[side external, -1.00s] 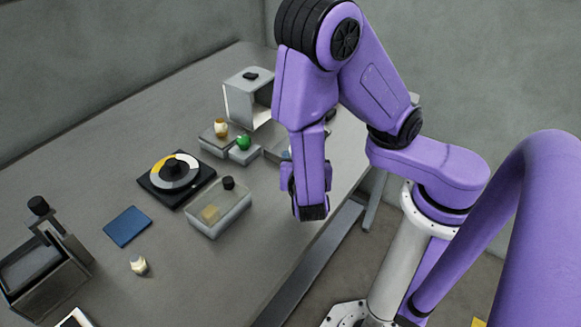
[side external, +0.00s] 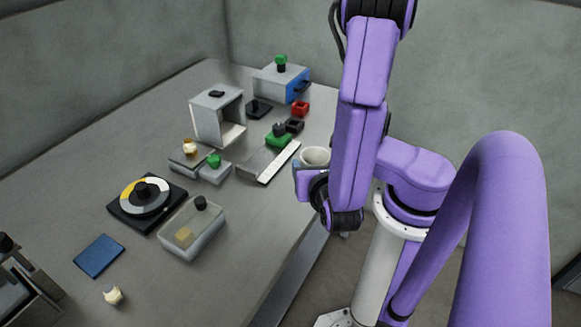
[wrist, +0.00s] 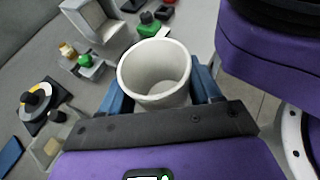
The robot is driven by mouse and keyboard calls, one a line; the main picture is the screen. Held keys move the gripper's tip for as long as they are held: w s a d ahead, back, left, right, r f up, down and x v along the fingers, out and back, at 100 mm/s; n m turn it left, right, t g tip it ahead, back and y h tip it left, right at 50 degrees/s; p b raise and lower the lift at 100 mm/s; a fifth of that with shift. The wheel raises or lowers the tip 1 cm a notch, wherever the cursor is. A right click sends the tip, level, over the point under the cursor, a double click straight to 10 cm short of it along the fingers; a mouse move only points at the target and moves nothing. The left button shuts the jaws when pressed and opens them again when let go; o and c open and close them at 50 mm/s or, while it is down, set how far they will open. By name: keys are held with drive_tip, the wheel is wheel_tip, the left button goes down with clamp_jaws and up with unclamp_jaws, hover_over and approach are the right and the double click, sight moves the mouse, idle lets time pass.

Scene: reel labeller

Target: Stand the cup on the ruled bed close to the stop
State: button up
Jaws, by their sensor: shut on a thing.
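My gripper (side external: 303,178) is shut on a white cup (side external: 314,156), in the air near the table's right edge. In the wrist view the cup (wrist: 155,73) sits upright-looking between the two blue fingers, its open mouth facing the camera. The ruled bed appears to be the flat grey plate with a pale strip (side external: 275,163), left of the cup and apart from it. A green block with a dark knob (side external: 279,136) at its far end may be the stop; I cannot tell. The cup's lower part is hidden in the side view.
Left of the plate are small grey blocks (side external: 213,174) with a green knob and an open-fronted grey box (side external: 217,115). Beyond lie dark and red small parts (side external: 300,108) and a blue-sided box (side external: 281,82). A clear bin (side external: 192,228) and a dial (side external: 147,197) stand nearer.

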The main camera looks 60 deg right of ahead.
drive_tip(key=w+d, duration=0.7)
drive_tip(key=w, duration=0.1)
hover_over(254, 167)
drive_tip(key=f, duration=0.9)
drive_tip(key=shift+s+a, duration=0.1)
drive_tip(key=shift+s, duration=0.1)
drive_tip(key=shift+w+f, duration=0.15)
drive_tip(key=shift+f, duration=1.45)
drive_tip(key=shift+f, duration=0.1)
drive_tip(key=o, duration=1.1)
drive_tip(key=shift+c, duration=0.2)
